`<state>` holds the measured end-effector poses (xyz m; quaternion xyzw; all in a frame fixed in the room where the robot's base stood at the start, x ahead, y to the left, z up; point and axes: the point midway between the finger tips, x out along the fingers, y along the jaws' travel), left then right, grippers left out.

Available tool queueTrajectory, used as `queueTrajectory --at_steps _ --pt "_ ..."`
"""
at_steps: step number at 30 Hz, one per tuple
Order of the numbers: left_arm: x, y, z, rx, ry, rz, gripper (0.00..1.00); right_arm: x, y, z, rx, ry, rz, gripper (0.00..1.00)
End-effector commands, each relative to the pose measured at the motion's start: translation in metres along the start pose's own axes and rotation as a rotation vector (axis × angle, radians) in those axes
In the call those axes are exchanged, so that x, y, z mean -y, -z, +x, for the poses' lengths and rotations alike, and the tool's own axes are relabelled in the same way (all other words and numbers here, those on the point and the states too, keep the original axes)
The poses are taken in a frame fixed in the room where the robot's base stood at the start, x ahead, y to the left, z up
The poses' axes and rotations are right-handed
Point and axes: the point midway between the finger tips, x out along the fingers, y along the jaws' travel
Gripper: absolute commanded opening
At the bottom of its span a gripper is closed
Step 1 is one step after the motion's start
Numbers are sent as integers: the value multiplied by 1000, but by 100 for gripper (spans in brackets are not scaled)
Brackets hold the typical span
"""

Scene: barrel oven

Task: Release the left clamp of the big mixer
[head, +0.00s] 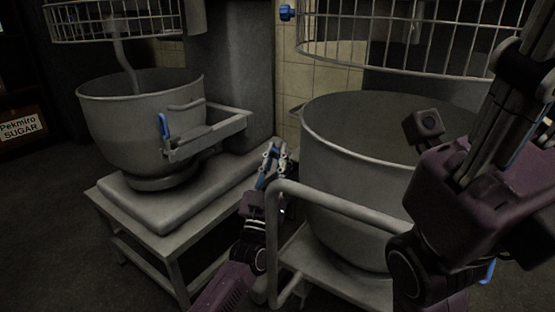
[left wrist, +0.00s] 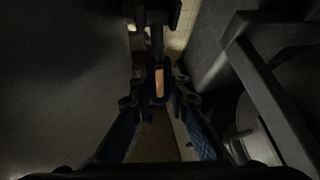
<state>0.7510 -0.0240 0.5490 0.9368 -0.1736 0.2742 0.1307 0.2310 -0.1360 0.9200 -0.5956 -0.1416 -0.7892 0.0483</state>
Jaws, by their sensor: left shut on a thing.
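The big mixer's bowl (head: 350,150) is the large grey one in the middle right of the head view. My left gripper (head: 272,162) is at the left side of this bowl, in the gap between the two mixers. In the left wrist view its fingers (left wrist: 158,100) close around the left clamp (left wrist: 158,82), a small blue handle with an orange-lit face. In the head view the gripper mostly hides this clamp. My right arm crosses the right side of the head view; its gripper (head: 520,75) points up to the right, and its fingertips are unclear.
A smaller mixer's bowl (head: 140,110) stands on a low table (head: 190,255) at the left, with a blue-handled clamp (head: 164,126) on its bracket. A wire guard (head: 390,40) hangs above the big bowl. A grey tubular rail (head: 340,205) runs in front of the bowl, close to my left gripper.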

Motion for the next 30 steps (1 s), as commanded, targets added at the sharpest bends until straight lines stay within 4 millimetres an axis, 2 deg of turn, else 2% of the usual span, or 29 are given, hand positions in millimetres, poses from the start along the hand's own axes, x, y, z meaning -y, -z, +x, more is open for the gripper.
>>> queueTrajectory --at_steps 12,13,15,24,30 --pt "0 -3 -2 3 -1 -1 0 0 1 1 -3 1 0 34" --pt "0 -3 -2 3 -1 -1 18 0 1 1 -3 1 0 34" --pt "0 -2 -2 2 -1 -1 24 0 1 1 -3 1 0 34" --pt "0 -1 -3 0 0 -1 24 0 2 1 -4 1 -1 34" --pt "1 -2 -28 2 2 -2 24 0 1 1 -3 1 -1 34"
